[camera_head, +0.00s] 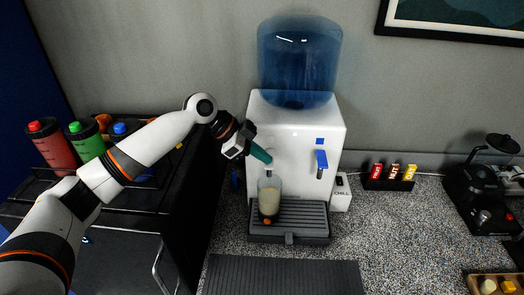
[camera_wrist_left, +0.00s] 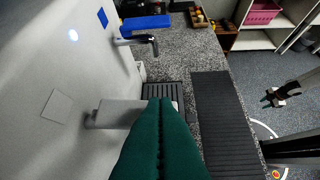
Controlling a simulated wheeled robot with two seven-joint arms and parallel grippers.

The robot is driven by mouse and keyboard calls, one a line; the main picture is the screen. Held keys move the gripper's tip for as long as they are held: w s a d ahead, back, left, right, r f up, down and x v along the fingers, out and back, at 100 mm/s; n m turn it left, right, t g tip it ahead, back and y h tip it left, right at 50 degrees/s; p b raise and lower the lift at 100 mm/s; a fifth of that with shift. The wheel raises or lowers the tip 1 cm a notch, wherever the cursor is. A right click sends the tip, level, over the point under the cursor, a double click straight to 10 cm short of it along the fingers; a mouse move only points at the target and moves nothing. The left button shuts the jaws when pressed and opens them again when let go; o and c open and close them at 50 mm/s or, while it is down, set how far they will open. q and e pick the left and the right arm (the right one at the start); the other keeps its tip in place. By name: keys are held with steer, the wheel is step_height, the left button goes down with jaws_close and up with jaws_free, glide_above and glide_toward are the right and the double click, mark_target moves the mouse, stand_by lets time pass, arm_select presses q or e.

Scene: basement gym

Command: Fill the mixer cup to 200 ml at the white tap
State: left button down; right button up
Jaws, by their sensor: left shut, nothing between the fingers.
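The mixer cup (camera_head: 269,199) stands upright on the drip tray (camera_head: 290,238) of the white water dispenser (camera_head: 300,128). It is clear and holds something pale; I cannot read its level against any marks. The white tap is above the cup, largely behind my fingers in the head view; its lever (camera_wrist_left: 115,113) shows in the left wrist view. My left gripper (camera_head: 262,156) is shut and empty, its teal fingertips at the white tap; contact is unclear. In the left wrist view the fingers (camera_wrist_left: 160,125) hide the cup. My right gripper (camera_wrist_left: 282,95) appears small there, over the floor.
A blue tap (camera_head: 321,162) is right of the white one. A dark ribbed mat (camera_head: 285,276) lies in front of the dispenser. A rack with bottles (camera_head: 52,146) stands left, a small sachet box (camera_head: 389,178) and a black machine (camera_head: 478,190) right.

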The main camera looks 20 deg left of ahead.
arm_select(q)
steer(key=shift+r, duration=0.1)
arm_select(e)
steer(key=shift+r, duration=0.1)
arm_select(q)
steer(key=shift+r+p, duration=0.7)
steer(key=shift+p, duration=0.05)
arm_select(e)
steer(key=shift+r, duration=0.65)
